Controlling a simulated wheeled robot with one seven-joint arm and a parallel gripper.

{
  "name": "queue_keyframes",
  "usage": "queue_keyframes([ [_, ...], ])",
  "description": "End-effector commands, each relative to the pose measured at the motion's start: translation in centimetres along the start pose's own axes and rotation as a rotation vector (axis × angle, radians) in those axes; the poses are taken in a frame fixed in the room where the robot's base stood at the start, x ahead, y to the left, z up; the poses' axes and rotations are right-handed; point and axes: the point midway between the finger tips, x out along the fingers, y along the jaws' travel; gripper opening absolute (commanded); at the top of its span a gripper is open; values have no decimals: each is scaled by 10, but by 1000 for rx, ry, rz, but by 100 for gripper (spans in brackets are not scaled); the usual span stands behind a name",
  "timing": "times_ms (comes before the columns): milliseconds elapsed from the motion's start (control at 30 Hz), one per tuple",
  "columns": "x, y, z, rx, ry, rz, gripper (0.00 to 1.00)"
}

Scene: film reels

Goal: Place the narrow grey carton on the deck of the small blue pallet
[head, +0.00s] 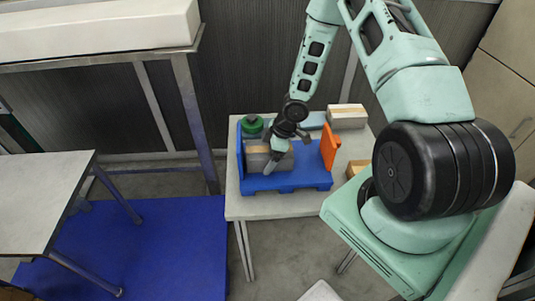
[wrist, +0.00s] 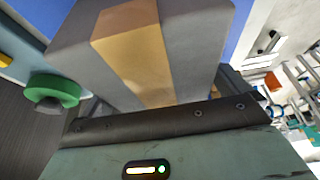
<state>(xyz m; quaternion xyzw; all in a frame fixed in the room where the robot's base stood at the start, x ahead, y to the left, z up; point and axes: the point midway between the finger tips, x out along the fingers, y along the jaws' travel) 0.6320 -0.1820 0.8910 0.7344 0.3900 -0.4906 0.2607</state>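The narrow grey carton (head: 257,160) with a tan tape band is at the left part of the small blue pallet (head: 300,180) in the head view. The pallet has a blue wall at its left and an orange panel at its right. My gripper (head: 274,160) reaches down over the carton, one finger in front of it. In the wrist view the carton (wrist: 190,50) fills the upper middle, close to my palm, with finger parts against both sides. The fingertips are hidden there. Whether the carton's underside touches the deck cannot be told.
A green round object (head: 252,124) stands behind the carton. A taped box (head: 347,116) and an orange-tan box (head: 357,168) are on the table (head: 240,208) to the right. The pallet's deck right of the carton looks clear.

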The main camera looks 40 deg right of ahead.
Motion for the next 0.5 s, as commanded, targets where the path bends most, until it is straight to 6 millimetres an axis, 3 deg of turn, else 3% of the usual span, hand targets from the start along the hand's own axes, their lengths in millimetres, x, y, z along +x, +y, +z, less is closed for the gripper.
queue_keyframes([
  [267,-15,1,-1,4,1,2,100],
  [500,-65,1,-2,6,2,2,100],
])
